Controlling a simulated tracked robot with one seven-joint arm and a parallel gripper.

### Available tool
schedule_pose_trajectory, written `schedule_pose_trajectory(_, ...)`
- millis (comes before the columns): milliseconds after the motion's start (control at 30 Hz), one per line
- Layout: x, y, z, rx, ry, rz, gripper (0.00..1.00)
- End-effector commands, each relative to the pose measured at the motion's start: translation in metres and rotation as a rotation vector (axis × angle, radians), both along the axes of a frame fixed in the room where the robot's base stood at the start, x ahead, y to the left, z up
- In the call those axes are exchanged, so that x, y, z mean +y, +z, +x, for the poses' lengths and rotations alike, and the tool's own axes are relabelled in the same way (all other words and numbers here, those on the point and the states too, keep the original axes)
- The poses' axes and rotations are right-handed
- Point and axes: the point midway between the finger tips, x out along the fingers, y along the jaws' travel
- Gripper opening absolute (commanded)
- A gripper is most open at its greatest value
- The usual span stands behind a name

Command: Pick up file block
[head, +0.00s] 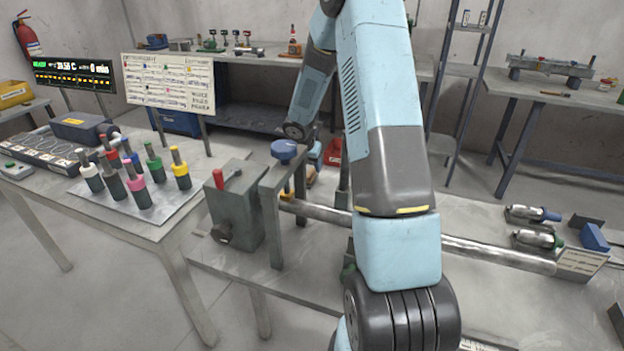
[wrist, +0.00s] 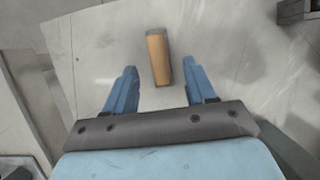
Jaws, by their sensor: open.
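A short block with a tan, wood-coloured top and dark grey edges, which looks like the file block (wrist: 158,58), lies on a pale grey surface in the wrist view. My gripper (wrist: 159,66) is open, with one blue finger on each side of the block in the picture. Clear gaps show between the block and both fingers. The height of the fingers above the surface is hard to judge. In the head view my arm fills the middle, and I cannot make out the gripper or the block there.
A long metal tube (head: 490,253) runs along the bench behind my arm. A grey clamp housing (head: 237,207) with a red handle stands left. Several colour-topped tools (head: 137,187) stand on the left table. Metal cylinders (head: 535,238) lie right. The surface around the block looks clear.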

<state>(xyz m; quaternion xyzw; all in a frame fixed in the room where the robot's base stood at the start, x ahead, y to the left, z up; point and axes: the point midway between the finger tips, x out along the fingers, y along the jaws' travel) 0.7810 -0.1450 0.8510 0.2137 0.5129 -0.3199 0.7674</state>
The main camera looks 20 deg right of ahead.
Motion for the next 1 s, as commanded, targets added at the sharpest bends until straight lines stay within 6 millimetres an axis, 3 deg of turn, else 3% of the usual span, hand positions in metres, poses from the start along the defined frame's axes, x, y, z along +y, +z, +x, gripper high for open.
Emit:
schedule_pose_trajectory(467, -0.01, -0.045, 0.013, 0.002, 0.002, -0.001, 0.55)
schedule_pose_trajectory(733, -0.011, -0.049, 0.015, 0.0, 0.001, 0.0, 0.55)
schedule_pose_trajectory(1000, -0.011, -0.049, 0.014, 0.0, 0.001, 0.0, 0.3)
